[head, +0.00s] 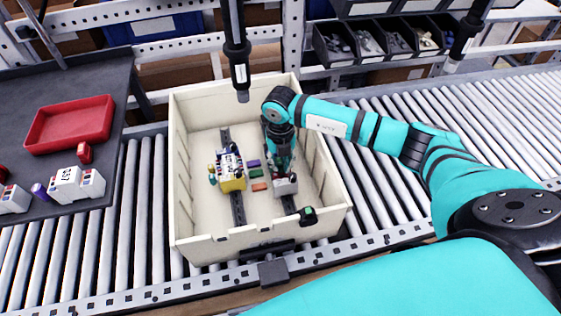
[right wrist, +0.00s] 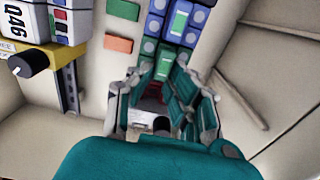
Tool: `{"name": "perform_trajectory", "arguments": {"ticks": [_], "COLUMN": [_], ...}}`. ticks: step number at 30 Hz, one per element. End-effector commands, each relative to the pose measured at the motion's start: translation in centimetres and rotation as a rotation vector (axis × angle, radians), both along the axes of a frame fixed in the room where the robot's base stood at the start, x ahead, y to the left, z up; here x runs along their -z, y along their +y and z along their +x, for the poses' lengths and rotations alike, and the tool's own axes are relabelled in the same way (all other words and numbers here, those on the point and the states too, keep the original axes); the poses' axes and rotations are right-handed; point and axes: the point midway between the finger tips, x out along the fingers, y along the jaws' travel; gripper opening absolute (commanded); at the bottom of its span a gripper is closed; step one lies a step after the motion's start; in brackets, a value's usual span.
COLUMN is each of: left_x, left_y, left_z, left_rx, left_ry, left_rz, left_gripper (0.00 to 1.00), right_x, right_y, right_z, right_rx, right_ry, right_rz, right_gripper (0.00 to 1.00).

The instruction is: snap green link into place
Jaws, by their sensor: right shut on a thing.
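A green link (head: 256,174) lies flat in the middle of the cream crate (head: 206,246), between a purple link (head: 253,163) and an orange link (head: 259,186). In the right wrist view the green link (right wrist: 123,9) shows at the top edge, left of the fingers. My right gripper (head: 283,165) reaches down into the crate over the right rail. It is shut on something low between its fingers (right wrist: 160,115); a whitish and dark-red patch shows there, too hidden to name. Blue and green blocks (right wrist: 165,67) stand just beyond the fingertips. My left gripper is out of view.
A yellow-and-white device (head: 231,172) sits on the left rail (head: 237,208). The crate walls rise close around my right arm. A dark tool (head: 238,60) hangs over the crate's back. A table with a red tray (head: 70,124) stands left; conveyor rollers (head: 340,155) run right.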

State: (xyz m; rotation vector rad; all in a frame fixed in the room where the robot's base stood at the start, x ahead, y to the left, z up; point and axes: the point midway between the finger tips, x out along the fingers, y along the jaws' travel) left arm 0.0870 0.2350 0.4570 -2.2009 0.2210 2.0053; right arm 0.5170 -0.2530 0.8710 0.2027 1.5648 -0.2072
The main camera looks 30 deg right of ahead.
Motion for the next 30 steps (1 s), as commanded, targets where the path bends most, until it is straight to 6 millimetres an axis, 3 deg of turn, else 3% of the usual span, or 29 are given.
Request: {"name": "perform_trajectory", "arguments": {"ticks": [7, 8, 14, 23, 30], "left_x": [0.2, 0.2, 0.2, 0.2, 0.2], "left_y": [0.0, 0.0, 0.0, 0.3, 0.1], "left_z": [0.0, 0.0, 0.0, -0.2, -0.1], "left_rx": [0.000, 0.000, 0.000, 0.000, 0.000], "left_ry": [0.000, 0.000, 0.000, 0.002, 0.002], "left_rz": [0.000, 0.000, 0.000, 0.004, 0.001], "left_gripper": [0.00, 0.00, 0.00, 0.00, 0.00], "right_x": [0.1, 0.1, 0.1, -0.1, -3.6], "right_y": [0.0, 0.0, 0.0, 0.0, -0.1], "right_z": [0.0, 0.0, 0.0, 0.0, 0.2], "right_rx": [0.000, 0.000, 0.000, 0.000, -0.001], "right_ry": [0.000, 0.000, 0.000, -0.001, -0.006], "right_rz": [0.000, 0.000, 0.000, 0.001, 0.000], "right_gripper": [0.00, 0.16, 0.42, 0.42, 0.42]}}
